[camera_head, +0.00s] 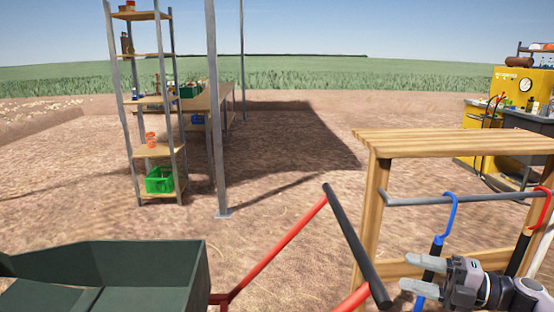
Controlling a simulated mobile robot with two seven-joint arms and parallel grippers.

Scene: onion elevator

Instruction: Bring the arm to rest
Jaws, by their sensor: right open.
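My right gripper (412,274) is at the lower right, its arm coming in from the right edge. Its two grey fingers point left and stand apart, with nothing between them. It is in front of a wooden rack (455,143) with a metal rail (470,198). A blue-hooked tool (451,208) hangs from the rail and passes down behind the gripper. I cannot tell whether they touch. My left gripper is out of view.
A red frame with a dark handle bar (352,240) rises left of the gripper. A dark green bin (140,262) is at lower left. A red-hooked tool (544,207) hangs at right. A shelf (152,150) and a yellow machine (515,88) stand farther back. Bare ground lies between.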

